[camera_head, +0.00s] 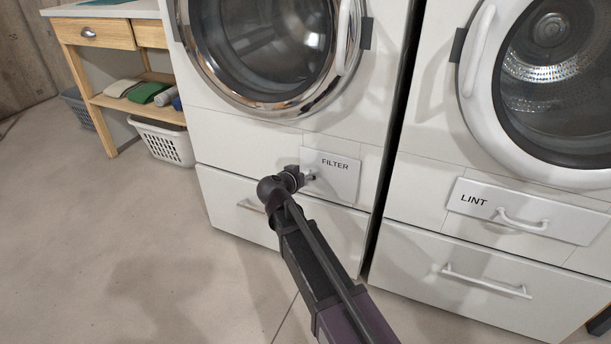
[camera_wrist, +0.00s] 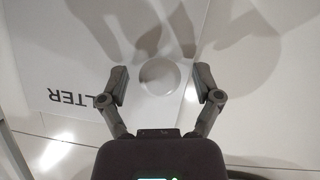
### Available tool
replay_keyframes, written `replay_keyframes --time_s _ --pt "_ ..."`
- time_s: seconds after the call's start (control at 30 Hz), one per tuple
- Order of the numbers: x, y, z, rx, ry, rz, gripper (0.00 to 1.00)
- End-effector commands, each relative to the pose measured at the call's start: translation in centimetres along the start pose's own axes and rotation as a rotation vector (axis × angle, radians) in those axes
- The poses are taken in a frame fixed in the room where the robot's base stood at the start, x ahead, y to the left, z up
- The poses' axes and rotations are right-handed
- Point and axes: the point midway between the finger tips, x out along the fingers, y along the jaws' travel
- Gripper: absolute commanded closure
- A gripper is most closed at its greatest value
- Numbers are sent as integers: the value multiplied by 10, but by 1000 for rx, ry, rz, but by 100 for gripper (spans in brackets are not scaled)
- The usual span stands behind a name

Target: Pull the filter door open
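The filter door (camera_head: 340,182) is a small white panel marked FILTER on the lower front of the left machine. It looks flush with the front. In the wrist view the door (camera_wrist: 75,75) shows its label upside down. A round white knob (camera_wrist: 159,76) stands out from it. My gripper (camera_head: 306,176) is at the door's left part and hides some of it in the head view. In the wrist view my open gripper (camera_wrist: 161,84) has one finger on each side of the knob, with a gap on both sides. How far the fingertips are from the door surface is unclear.
The left machine's round glass door (camera_head: 265,45) is above the filter door, and a drawer (camera_head: 235,208) is below. The right machine has a LINT panel (camera_head: 525,212) with a bar handle. A wooden table (camera_head: 105,35) and white basket (camera_head: 162,142) stand left. The floor in front is clear.

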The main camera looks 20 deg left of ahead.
Motion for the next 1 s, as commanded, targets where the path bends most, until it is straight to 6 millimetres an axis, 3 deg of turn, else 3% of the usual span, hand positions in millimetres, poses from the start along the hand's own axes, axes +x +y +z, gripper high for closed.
replay_keyframes --time_s 0.03,0.27,1.0 --pt "0 0 0 0 0 0 33" --pt "0 0 0 0 0 0 100" --pt "7 6 -1 -14 6 -28 100"
